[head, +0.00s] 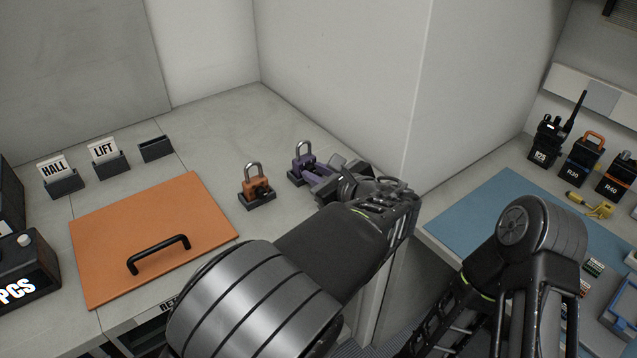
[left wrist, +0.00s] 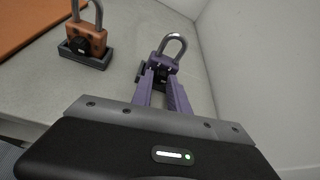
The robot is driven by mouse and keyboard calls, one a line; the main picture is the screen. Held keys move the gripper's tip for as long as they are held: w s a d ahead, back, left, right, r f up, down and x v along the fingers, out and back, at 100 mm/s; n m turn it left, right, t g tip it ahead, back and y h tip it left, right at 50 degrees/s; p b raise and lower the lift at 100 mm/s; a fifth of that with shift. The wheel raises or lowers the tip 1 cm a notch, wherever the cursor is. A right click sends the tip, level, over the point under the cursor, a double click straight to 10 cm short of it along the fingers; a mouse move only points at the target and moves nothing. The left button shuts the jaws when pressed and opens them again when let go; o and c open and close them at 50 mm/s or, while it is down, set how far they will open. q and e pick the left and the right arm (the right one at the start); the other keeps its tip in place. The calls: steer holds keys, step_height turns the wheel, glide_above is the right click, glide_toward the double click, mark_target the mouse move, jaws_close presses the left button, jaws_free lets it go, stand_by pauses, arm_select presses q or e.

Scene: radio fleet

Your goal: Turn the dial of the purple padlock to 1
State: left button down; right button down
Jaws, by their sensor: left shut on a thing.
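The purple padlock (head: 302,161) stands upright on the counter near the wall corner, its metal shackle pointing up. It also shows in the left wrist view (left wrist: 163,63), straight ahead of the fingers. My left gripper (head: 318,174) reaches it from the right in the head view. In the left wrist view the purple-tinted fingers (left wrist: 160,80) are closed at the padlock's dark front dial. The fingers hide most of the dial, so I cannot read its number. My right arm shows at the lower right of the head view, but its gripper is not visible.
An orange padlock (head: 256,184) on a dark base stands just left of the purple one. An orange panel with a black handle (head: 160,255) lies farther left. Card holders (head: 110,162) stand behind it. A blue mat (head: 500,225) and radios (head: 585,160) are at right.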

arm_select(q)
steer(key=c, duration=1.3)
jaws_free()
steer(key=shift+d, duration=0.1)
steer(key=v, duration=0.7)
steer(key=shift+s+d+r, duration=0.1)
steer(key=shift+s+d, duration=0.05)
steer(key=shift+s, duration=0.2)
